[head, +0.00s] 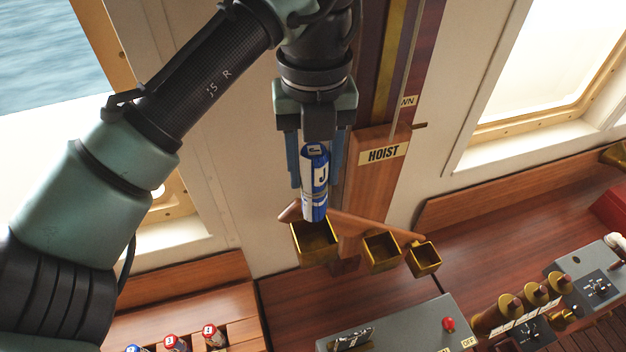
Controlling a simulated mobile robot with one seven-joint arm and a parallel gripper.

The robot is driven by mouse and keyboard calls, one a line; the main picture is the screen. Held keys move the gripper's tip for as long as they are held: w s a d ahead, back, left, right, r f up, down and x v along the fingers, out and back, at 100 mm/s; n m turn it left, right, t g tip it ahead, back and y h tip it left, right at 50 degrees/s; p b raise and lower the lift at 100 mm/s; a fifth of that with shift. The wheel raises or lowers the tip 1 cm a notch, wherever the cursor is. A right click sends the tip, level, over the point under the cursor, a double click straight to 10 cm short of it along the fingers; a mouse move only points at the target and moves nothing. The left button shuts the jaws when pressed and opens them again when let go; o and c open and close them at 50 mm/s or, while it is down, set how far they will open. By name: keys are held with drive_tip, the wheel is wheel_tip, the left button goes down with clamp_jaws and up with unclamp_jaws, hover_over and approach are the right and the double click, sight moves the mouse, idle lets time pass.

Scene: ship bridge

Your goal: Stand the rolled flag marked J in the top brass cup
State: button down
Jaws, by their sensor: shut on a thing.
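The rolled flag marked J (315,185) is a blue and white cylinder, held upright in my gripper (315,170). The gripper points down and its jaws are shut on the flag's sides. Three square brass cups are fixed to a slanting wooden arm below the HOIST sign. The largest-looking cup (315,246) is at the left, at the higher end of the arm, with its opening just below the flag. The other cups, the middle one (381,252) and the right one (424,259), look empty. The flag's lower end overlaps the left cup's back rim; I cannot tell whether it is inside.
The wooden hoist post (375,185) with its HOIST sign stands close behind the gripper. A wooden rack with several rolled flags (175,344) is at bottom left. A grey console (400,325) with a red button and brass levers (510,306) are at lower right.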

sight(314, 153)
drive_tip(key=shift+s, duration=0.25)
drive_tip(key=shift+s+f+b, duration=0.3)
drive_tip(key=shift+f+b, duration=0.2)
drive_tip(key=shift+b, duration=0.25)
drive_tip(key=shift+w+f+b, duration=0.15)
drive_tip(key=shift+f+b, duration=0.4)
drive_tip(key=shift+f, duration=0.1)
drive_tip(key=shift+w+f+b, duration=0.15)
drive_tip(key=shift+f+b, duration=0.35)
drive_tip(key=shift+f, duration=0.1)
wheel_tip(314, 153, down, 2)
drive_tip(key=shift+s+b, duration=0.15)
drive_tip(key=shift+b, duration=0.5)
drive_tip(key=shift+f+b, duration=1)
drive_tip(key=shift+f, duration=0.8)
drive_tip(key=shift+c, duration=1.5)
unclamp_jaws()
wheel_tip(314, 153, up, 13)
drive_tip(key=shift+b, duration=0.9)
